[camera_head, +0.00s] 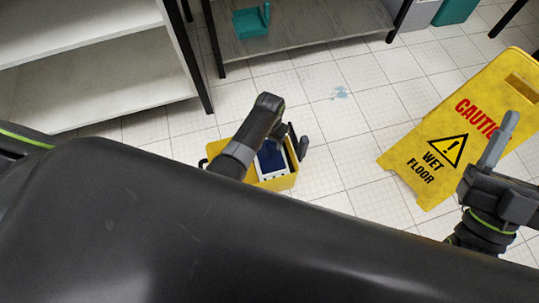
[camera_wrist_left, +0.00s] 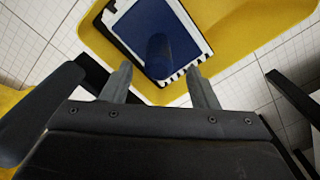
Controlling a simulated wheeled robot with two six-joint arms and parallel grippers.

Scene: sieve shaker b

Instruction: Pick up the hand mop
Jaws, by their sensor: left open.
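The hand mop, a dark blue piece with a white border, lies in a yellow bucket (camera_head: 281,184). In the head view the hand mop (camera_head: 269,158) is partly hidden by my left arm. In the left wrist view the hand mop (camera_wrist_left: 186,32) shows a round blue upright handle (camera_wrist_left: 159,52) and a black-and-white striped edge. My left gripper (camera_head: 298,142) is over the bucket. Its open fingers (camera_wrist_left: 159,80) point at the mop, with the handle between and beyond the tips; I see no grip on it. My right gripper (camera_head: 497,147) is at the right, in front of the caution sign.
A yellow wet-floor sign (camera_head: 440,140) stands at the right. White shelves (camera_head: 110,70) are at the upper left. A grey low shelf (camera_head: 320,30) at the back bears a teal dustpan-like thing (camera_head: 251,23). A small bluish puddle (camera_head: 341,93) is on the tiled floor.

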